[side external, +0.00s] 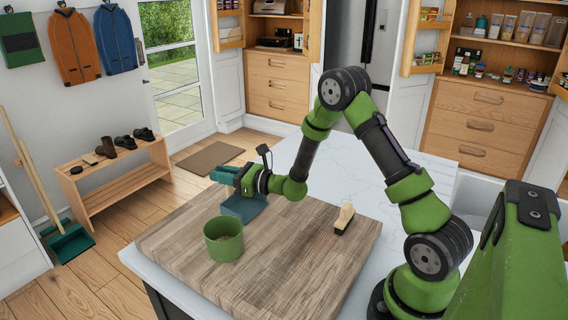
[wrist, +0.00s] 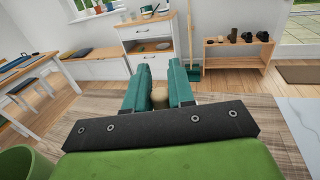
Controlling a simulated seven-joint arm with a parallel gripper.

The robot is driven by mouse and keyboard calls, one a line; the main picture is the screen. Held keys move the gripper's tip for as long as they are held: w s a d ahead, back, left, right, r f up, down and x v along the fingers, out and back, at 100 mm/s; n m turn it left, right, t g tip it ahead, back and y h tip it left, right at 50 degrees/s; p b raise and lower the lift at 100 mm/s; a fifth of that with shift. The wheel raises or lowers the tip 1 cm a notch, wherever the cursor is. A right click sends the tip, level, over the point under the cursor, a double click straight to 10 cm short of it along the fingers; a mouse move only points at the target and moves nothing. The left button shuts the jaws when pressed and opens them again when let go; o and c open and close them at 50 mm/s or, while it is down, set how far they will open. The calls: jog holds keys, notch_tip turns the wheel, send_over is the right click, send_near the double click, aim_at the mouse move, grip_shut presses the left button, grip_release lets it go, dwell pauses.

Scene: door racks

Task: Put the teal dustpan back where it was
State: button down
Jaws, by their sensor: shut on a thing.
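A wooden-handled brush (side external: 344,218) lies on the right of the board. A shoe bench (side external: 118,178) and a long-handled dustpan and broom (side external: 70,242) stand beyond the counter.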

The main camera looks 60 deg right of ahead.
jog(key=c, duration=1.4)
grip_release()
jog(key=shift+f, duration=0.2)
jog(key=o, duration=0.4)
jog(key=shift+o, duration=0.2)
jog(key=shift+r, duration=0.1)
